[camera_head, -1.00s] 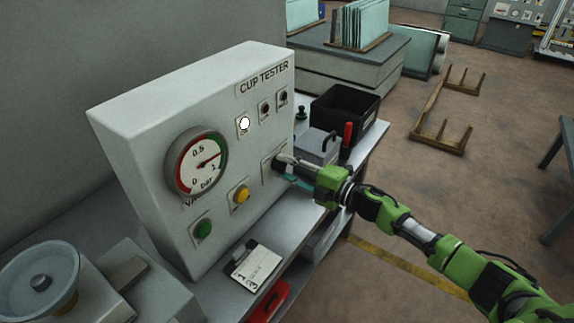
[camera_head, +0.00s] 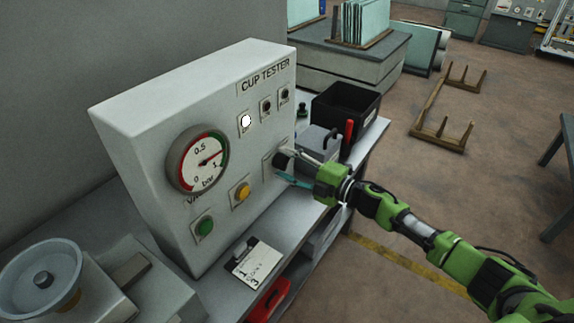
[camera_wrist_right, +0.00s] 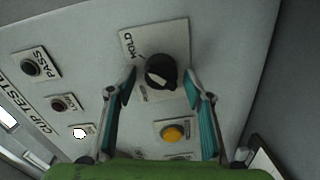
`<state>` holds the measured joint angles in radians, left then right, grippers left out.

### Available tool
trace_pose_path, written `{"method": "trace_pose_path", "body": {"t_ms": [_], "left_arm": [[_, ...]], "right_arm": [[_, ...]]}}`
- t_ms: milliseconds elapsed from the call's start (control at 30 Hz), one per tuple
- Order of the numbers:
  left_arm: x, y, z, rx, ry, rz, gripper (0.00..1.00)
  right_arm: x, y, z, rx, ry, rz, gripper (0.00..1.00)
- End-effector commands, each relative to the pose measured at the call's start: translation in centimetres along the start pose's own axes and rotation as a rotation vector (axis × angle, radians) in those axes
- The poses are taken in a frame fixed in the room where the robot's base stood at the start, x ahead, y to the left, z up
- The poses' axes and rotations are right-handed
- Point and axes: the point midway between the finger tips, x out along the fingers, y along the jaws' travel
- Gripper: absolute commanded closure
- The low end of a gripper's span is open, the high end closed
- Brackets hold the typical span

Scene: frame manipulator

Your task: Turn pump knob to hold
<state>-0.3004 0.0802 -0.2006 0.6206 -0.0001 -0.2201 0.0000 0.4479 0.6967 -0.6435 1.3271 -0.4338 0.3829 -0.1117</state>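The pump knob (camera_wrist_right: 160,72) is a dark round knob on a pale plate, with a "HOLD" label at the plate's upper left in the right wrist view. A pale mark shows on its face; I cannot tell exactly which label it points at. In the head view the knob (camera_head: 282,160) is partly hidden at the right side of the white cup tester (camera_head: 125,120). My right gripper (camera_wrist_right: 161,73) is open in front of the plate, its teal fingers on either side of the knob with gaps showing. It also shows in the head view (camera_head: 286,166). My left gripper is not in view.
A yellow button (camera_head: 241,193), a green button (camera_head: 204,227) and a gauge (camera_head: 198,158) are on the panel. A black bin (camera_head: 345,110) and a red-handled tool (camera_head: 348,138) stand close behind my right gripper. A card (camera_head: 258,264) lies below the panel.

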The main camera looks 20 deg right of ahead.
Motion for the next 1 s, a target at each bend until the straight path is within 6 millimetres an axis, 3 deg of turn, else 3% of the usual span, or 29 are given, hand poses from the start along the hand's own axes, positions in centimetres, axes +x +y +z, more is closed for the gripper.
{"method": "trace_pose_path", "body": {"t_ms": [267, 700, 1000], "left_arm": [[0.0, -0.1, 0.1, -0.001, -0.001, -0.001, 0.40], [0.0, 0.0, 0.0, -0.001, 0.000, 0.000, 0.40], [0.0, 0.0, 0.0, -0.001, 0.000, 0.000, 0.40]], "right_arm": [[-0.9, -0.2, 0.1, 0.000, -0.002, -0.003, 0.53], [-8.9, -0.2, 0.0, 0.000, -0.001, -0.005, 0.53], [-11.7, -0.1, 0.0, 0.000, 0.000, -0.002, 0.53]]}}
